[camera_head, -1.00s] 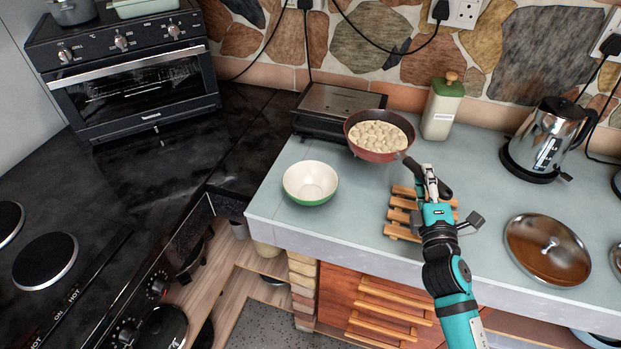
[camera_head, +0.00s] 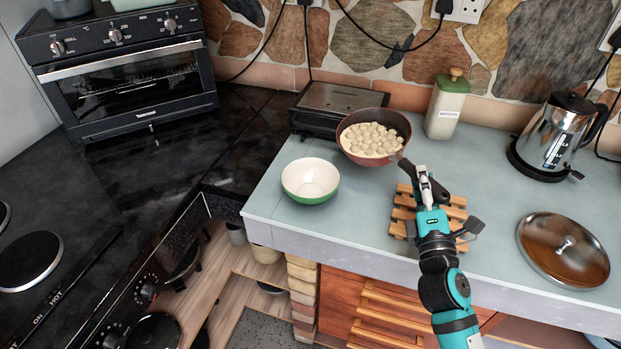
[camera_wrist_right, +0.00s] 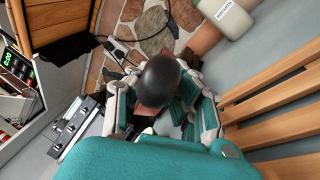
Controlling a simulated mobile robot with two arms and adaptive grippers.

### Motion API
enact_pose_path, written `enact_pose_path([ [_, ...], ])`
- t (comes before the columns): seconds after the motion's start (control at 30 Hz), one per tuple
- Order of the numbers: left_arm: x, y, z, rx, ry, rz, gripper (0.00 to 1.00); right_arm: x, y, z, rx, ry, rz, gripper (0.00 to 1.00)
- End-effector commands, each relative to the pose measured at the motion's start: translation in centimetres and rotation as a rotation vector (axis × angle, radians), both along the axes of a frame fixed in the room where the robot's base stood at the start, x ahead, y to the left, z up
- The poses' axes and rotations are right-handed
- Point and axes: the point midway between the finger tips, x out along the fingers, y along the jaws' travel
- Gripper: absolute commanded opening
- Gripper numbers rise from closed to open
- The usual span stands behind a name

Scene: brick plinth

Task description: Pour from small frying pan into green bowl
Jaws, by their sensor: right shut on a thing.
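The small frying pan (camera_head: 374,159) is reddish brown and full of pale lumps (camera_head: 371,139). My right gripper (camera_head: 424,182) is shut on its dark handle (camera_head: 408,171). The pan is tilted to the left, and its rim is up and to the right of the bowl. The green bowl (camera_head: 310,181), white inside, stands upright on the counter and looks empty. In the right wrist view my right gripper (camera_wrist_right: 160,105) grips the dark handle end (camera_wrist_right: 160,78), and the pan's body is hidden. My left gripper is not in view.
A wooden slatted rack (camera_head: 402,215) lies under my right gripper. A black grill (camera_head: 334,108) stands behind the bowl. A canister (camera_head: 446,108), a kettle (camera_head: 556,138) and a lid (camera_head: 563,250) are to the right. The counter's front edge runs close before the bowl.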

Motion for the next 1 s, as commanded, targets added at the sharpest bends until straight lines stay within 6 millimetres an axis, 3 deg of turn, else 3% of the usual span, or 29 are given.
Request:
enact_pose_path([
  [1.0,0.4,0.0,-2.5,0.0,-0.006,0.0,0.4,-0.7,1.5,0.4,-0.125,-0.067,0.001,0.0],
])
